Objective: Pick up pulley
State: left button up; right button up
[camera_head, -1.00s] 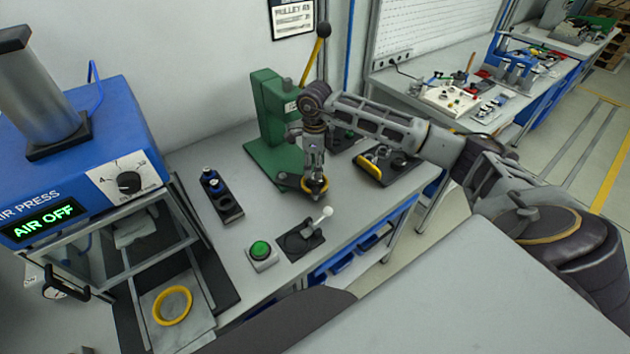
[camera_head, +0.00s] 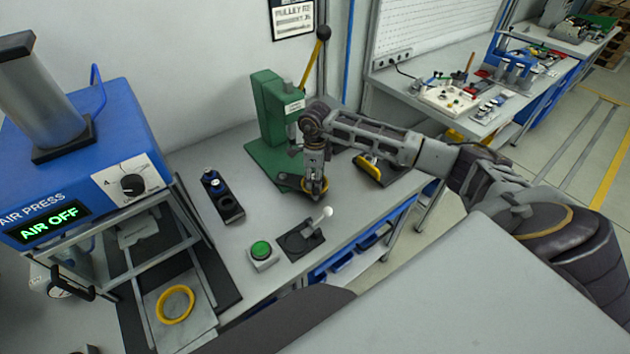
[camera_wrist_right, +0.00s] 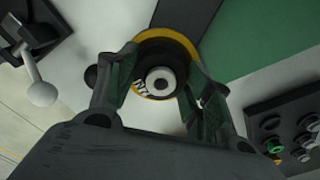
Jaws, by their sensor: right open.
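The pulley, a disc with a yellow rim and dark face, sits by the green press base in the head view. In the right wrist view the pulley (camera_wrist_right: 160,78) shows its pale hub with a dark centre. My right gripper (camera_head: 316,193) points down over it. In the right wrist view the right gripper (camera_wrist_right: 160,95) is open, one finger on each side of the pulley. I cannot tell whether the fingers touch it. In the head view the gripper partly covers the pulley. My left gripper is not in view.
The green lever press (camera_head: 270,120) stands close behind the gripper. A lever switch (camera_head: 303,243) and green button (camera_head: 261,250) are in front. A black holder (camera_head: 222,200) stands left. The air press (camera_head: 85,160), reading AIR OFF, has a yellow ring (camera_head: 175,304) on its plate.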

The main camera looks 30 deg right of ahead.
dwell(0.3)
jog(key=c, duration=0.7)
jog(key=shift+r, duration=0.1)
jog(key=shift+c, duration=0.2)
notch_tip(320, 180, up, 10)
jog(key=b, duration=0.1)
dwell(0.6)
